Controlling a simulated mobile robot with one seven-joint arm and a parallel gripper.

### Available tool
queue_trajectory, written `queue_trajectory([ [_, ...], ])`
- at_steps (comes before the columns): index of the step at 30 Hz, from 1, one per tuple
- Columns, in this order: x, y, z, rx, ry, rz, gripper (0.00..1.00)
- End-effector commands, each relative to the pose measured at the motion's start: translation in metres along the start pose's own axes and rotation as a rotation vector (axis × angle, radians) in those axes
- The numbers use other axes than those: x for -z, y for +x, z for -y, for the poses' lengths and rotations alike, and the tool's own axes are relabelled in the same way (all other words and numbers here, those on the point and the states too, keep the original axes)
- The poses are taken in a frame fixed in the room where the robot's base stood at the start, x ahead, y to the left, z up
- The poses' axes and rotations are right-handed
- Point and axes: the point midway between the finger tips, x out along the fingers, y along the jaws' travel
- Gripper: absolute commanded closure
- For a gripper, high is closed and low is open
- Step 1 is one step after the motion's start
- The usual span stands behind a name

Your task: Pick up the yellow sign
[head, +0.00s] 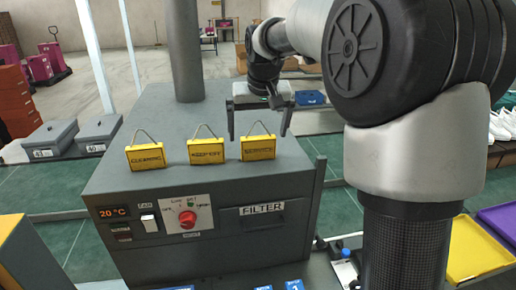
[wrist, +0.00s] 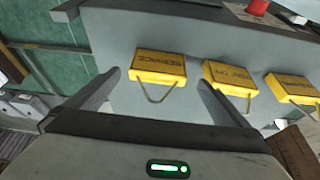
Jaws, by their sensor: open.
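Three yellow signs with dark lettering and hanging cords lean in a row on top of a grey machine (head: 150,207). The left sign (head: 146,157) seems to read CLEANING, but the text is small. The middle sign (head: 206,151) is hard to read. The right sign (head: 258,147) seems to read SERVICE. In the wrist view the SERVICE sign (wrist: 158,67) lies ahead between my finger lines, with the middle sign (wrist: 230,77) and the left sign (wrist: 292,88) to its right. My gripper (head: 258,134) is open and empty, above and behind the right sign, apart from it in the wrist view.
A grey post (head: 185,50) rises from the machine top behind the signs. The machine front has a red knob (head: 187,218) and a FILTER slot (head: 262,210). Grey boxes (head: 52,138) stand left. A yellow tray (head: 478,245) lies at right. The machine top left of my gripper is mostly clear.

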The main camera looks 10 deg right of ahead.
Motion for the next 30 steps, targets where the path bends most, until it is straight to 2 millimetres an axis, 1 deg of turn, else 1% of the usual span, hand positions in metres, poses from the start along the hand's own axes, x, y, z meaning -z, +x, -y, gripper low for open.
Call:
queue_trajectory([
  [7, 0.002, 0.036, -0.004, 0.001, 0.000, 0.004, 0.00],
  [9, 0.002, 0.043, -0.004, 0.000, 0.000, 0.003, 0.00],
  [12, 0.003, 0.049, -0.004, 0.000, 0.000, 0.000, 0.00],
  [18, 0.003, 0.050, -0.004, 0.000, 0.000, 0.000, 0.00],
  [19, 0.003, 0.050, -0.004, 0.000, 0.000, 0.000, 0.02],
  [24, 0.003, 0.049, -0.004, 0.000, 0.000, 0.000, 0.30],
  [27, 0.003, 0.049, -0.004, 0.000, 0.000, 0.000, 0.45],
  [30, 0.003, 0.049, -0.004, 0.000, 0.000, 0.000, 0.45],
])
